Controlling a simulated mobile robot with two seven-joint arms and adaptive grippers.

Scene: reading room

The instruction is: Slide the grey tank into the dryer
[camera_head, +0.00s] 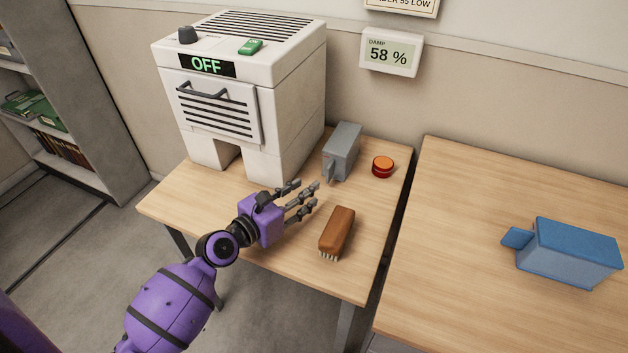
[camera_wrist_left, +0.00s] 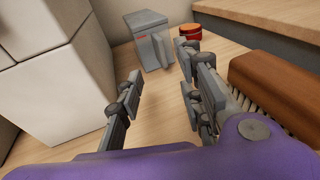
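The grey tank (camera_head: 343,150) stands on the left table just right of the dryer, its narrow handle facing the front; it also shows in the left wrist view (camera_wrist_left: 150,42). The white dryer (camera_head: 290,120) reads OFF on its display, has a slatted front panel with a handle and an open gap below. My left gripper (camera_head: 310,193) is low over the table in front of the tank, fingers spread and pointing toward it, with nothing between them. In the left wrist view the open fingers (camera_wrist_left: 160,95) are short of the tank. My right gripper is not in view.
A brown brush (camera_head: 338,230) lies right of my left gripper, close to its fingers. A blue tank (camera_head: 568,255) stands on the right table (camera_head: 450,240). A wall gauge (camera_head: 391,54) reads damp 58 %.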

